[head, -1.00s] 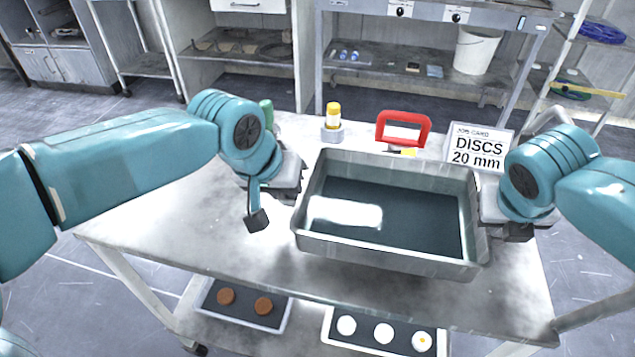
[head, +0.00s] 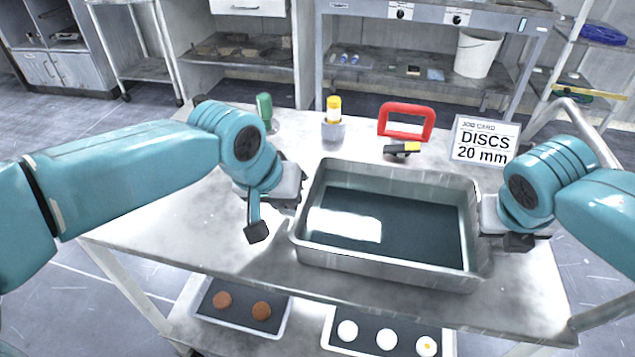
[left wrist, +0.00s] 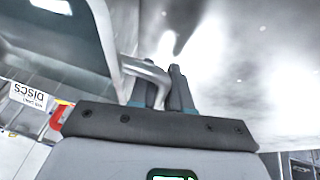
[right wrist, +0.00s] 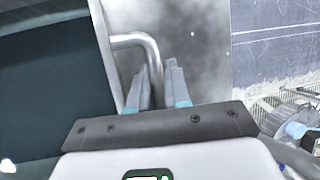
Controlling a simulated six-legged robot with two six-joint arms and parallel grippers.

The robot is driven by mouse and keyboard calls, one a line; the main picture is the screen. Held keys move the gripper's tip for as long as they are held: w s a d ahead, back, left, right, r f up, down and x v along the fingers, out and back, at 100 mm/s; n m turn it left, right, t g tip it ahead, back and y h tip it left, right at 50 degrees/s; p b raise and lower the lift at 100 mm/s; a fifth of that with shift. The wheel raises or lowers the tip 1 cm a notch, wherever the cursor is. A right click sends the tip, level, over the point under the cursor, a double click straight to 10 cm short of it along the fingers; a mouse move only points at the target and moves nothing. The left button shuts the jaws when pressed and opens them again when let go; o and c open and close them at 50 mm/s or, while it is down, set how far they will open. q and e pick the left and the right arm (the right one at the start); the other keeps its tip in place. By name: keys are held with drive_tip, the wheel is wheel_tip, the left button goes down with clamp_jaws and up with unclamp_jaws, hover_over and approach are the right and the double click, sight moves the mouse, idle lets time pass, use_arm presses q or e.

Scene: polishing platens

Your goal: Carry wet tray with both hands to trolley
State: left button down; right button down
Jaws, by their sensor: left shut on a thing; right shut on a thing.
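The wet tray (head: 388,274) is a deep grey metal pan with dark liquid and a bright reflection in it. It looks level, over or on the grey trolley top (head: 200,235); I cannot tell whether its base touches. My left gripper (head: 294,193) is shut on the loop handle at the tray's left end, which shows in the left wrist view (left wrist: 150,72). My right gripper (head: 483,215) is shut on the right-end handle, seen in the right wrist view (right wrist: 135,42). The underside of the tray is hidden.
The lower shelf holds trays of brown discs (head: 222,299) and white discs (head: 386,339). The trolley top's left is clear.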

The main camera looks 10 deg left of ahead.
use_arm(q)
drive_tip(key=c, duration=1.1)
unclamp_jaws()
drive_tip(key=shift+f, duration=0.1)
use_arm(e)
drive_tip(key=c, duration=1.1)
unclamp_jaws()
drive_tip(key=shift+f, duration=0.1)
use_arm(q)
drive_tip(key=shift+r+p, duration=0.7)
use_arm(e)
drive_tip(key=shift+r, duration=0.65)
use_arm(q)
wheel_tip(320, 180, up, 29)
drive_tip(key=p, duration=2.9)
drive_tip(key=shift+f, duration=0.1)
use_arm(e)
drive_tip(key=s+r, duration=0.1)
drive_tip(key=r, duration=1.2)
drive_tip(key=s+a+r, duration=0.1)
drive_tip(key=s+r, duration=0.1)
drive_tip(key=r, duration=1.1)
drive_tip(key=s+a+r, duration=0.1)
drive_tip(key=r, duration=1.1)
drive_tip(key=shift+s+a+r, duration=0.2)
drive_tip(key=shift+s+r, duration=0.15)
drive_tip(key=shift+r, duration=0.05)
